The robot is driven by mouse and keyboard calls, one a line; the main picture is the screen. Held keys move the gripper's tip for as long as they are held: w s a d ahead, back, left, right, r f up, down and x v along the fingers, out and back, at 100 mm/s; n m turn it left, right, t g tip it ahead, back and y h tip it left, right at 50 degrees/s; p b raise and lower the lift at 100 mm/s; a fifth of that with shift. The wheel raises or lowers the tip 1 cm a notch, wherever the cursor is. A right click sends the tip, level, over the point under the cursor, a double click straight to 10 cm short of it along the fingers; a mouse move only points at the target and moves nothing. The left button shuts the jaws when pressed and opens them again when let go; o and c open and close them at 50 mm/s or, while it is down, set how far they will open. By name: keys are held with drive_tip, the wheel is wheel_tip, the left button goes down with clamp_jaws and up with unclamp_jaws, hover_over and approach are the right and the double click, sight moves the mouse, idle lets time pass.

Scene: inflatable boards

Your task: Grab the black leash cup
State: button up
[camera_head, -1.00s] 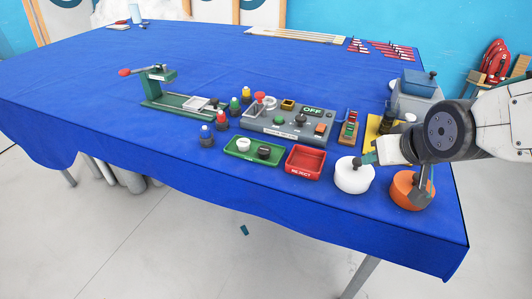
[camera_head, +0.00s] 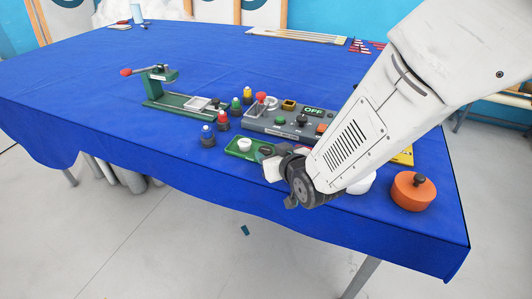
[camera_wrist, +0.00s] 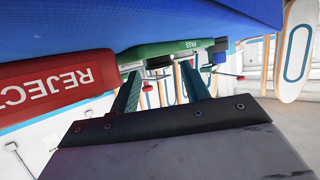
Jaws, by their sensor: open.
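The black leash cup (camera_head: 266,151) sits at the right end of the green PASS tray (camera_head: 241,153), beside a white cup (camera_head: 244,145). My wrist partly covers that end of the tray. In the wrist view the picture is tipped over; the green tray (camera_wrist: 168,47) lies beyond my fingers, with a dark shape that looks like the black cup (camera_wrist: 158,62) at its edge. My gripper (camera_wrist: 160,88) is open, its two teal fingers apart and nothing seen between them. In the head view my wrist hides the fingertips.
The red REJECT tray (camera_wrist: 55,90) is close beside my gripper. A grey control panel (camera_head: 277,122) and several coloured-top pegs (camera_head: 222,121) stand behind the green tray. An orange canister (camera_head: 412,192) stands to the right. The left front of the blue table (camera_head: 100,105) is clear.

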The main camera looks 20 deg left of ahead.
sight(265, 153)
drive_tip(key=shift+x, duration=1.35)
drive_tip(key=c, duration=0.7)
drive_tip(key=shift+c, duration=0.2)
